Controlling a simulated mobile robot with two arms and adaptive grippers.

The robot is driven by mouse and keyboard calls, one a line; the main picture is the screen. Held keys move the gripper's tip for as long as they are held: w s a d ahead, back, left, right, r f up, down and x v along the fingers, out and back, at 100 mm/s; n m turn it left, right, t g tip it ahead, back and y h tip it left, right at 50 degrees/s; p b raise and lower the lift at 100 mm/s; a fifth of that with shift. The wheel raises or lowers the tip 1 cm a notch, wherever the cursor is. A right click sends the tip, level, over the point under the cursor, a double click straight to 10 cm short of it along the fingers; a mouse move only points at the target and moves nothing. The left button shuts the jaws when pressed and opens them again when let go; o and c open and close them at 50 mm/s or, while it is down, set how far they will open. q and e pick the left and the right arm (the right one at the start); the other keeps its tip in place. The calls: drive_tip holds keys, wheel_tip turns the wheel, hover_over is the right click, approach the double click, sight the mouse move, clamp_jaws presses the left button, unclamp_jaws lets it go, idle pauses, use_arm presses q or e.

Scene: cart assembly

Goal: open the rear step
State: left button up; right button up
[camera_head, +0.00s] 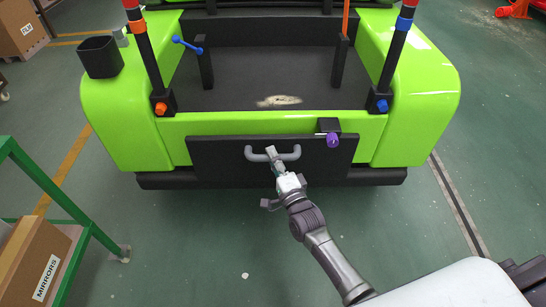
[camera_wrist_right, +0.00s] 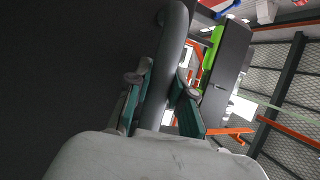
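The rear step is a dark flat panel (camera_head: 225,170) at the back of the bright green cart (camera_head: 115,125). It looks upright, flush against the cart's rear. A grey bar handle (camera_head: 290,155) sticks out near its top middle. My right gripper (camera_head: 277,165) is at the middle of this handle. In the right wrist view the handle (camera_wrist_right: 172,45) passes between the two fingers of my right gripper (camera_wrist_right: 164,80), whose tips press close on both sides of it. A purple knob (camera_head: 332,140) on a black block sits at the panel's upper right. My left gripper is out of view.
A green rack (camera_head: 60,190) with a box labelled MIRRORS (camera_head: 35,262) stands at the lower left. A black bin (camera_head: 100,57) is on the cart's left corner. The floor behind the cart (camera_head: 190,230) is clear.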

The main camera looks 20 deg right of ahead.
clamp_jaws()
drive_tip(key=shift+f, duration=0.1)
